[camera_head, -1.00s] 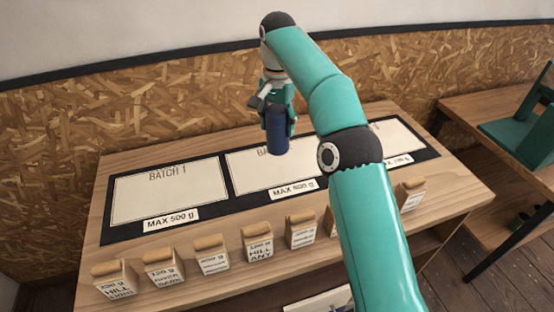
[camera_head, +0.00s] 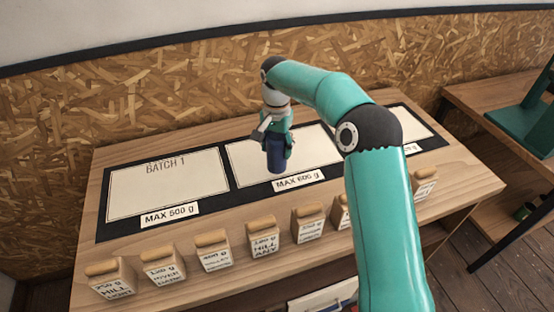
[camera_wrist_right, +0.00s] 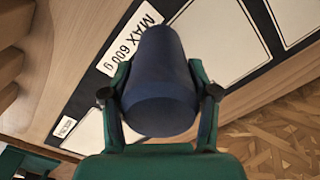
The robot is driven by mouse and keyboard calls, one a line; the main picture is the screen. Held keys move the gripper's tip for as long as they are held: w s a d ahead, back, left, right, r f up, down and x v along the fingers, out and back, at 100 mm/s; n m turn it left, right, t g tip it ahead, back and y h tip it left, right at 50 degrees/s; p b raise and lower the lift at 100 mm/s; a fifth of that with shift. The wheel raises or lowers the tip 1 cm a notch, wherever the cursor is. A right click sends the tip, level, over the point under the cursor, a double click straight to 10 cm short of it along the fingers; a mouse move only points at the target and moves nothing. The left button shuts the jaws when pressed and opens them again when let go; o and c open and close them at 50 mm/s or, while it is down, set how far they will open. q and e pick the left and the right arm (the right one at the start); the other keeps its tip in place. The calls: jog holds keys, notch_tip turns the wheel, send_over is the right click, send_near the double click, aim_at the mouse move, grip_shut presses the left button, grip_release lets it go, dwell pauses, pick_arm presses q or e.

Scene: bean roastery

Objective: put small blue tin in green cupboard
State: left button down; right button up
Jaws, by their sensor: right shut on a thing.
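A blue tin (camera_head: 276,158) is upright in my right gripper (camera_head: 275,145), over the middle batch panel marked MAX 600 g. In the right wrist view the blue tin (camera_wrist_right: 161,85) sits between the two fingers of the right gripper (camera_wrist_right: 160,95), which press on its sides. I cannot tell whether its base touches the panel. No green cupboard can be made out for certain; a green object (camera_head: 530,115) stands on a wooden shelf at the far right, partly cut off by the frame. My left gripper is not in view.
The wooden table (camera_head: 90,225) carries a dark board with the BATCH 1 panel (camera_head: 168,188) and others. Several labelled wooden-topped blocks (camera_head: 213,250) line its front edge. An OSB wall (camera_head: 150,100) stands behind. A wooden shelf unit (camera_head: 470,100) is at the right.

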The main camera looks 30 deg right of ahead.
aim_at(277, 160)
jog(key=shift+f, duration=2.4)
jog(key=o, duration=1.4)
jog(key=shift+f, duration=0.1)
